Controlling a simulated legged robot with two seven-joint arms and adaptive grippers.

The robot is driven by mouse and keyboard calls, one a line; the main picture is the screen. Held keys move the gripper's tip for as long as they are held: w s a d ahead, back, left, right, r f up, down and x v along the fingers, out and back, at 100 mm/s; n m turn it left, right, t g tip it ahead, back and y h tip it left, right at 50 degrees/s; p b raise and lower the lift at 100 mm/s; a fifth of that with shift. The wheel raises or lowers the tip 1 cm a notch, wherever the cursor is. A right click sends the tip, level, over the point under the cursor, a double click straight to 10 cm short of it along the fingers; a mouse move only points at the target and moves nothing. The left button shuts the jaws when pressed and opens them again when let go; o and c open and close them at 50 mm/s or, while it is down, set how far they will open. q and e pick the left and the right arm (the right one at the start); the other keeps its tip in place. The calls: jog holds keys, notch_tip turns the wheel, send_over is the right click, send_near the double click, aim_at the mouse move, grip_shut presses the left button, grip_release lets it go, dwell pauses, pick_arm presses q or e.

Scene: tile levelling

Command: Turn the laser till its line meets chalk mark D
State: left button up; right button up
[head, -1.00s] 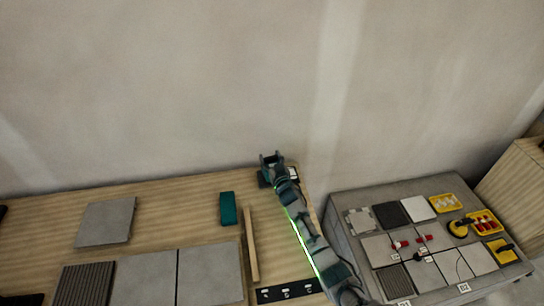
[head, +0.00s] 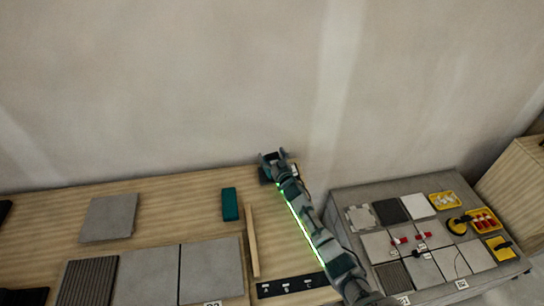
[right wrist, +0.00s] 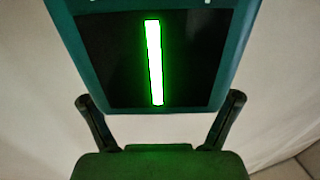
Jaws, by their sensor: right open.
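The laser is a teal box with a dark window; in the right wrist view its front (right wrist: 235,20) fills the top middle, and a bright green stripe glows in the window. In the head view the laser (head: 264,176) is mostly hidden behind my right gripper (head: 273,156), at the bench's back right corner. In the right wrist view my right gripper (right wrist: 160,99) is open, its fingers spread below and to either side of the laser. The green laser line (head: 300,222) falls along my right arm. Chalk mark D cannot be made out. My left gripper is out of view.
A black strip with white marks (head: 270,291) lies at the bench's front right, near a wooden batten (head: 252,240). A teal block (head: 230,204) and grey tiles (head: 108,217) lie further left. A grey side table (head: 345,200) holds tiles and yellow trays. The wall stands close behind.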

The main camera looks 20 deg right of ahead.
jog(key=shift+s+f, duration=0.1)
jog(key=shift+s, duration=0.4)
jog(key=s, duration=1.1)
jog(key=shift+a, duration=0.1)
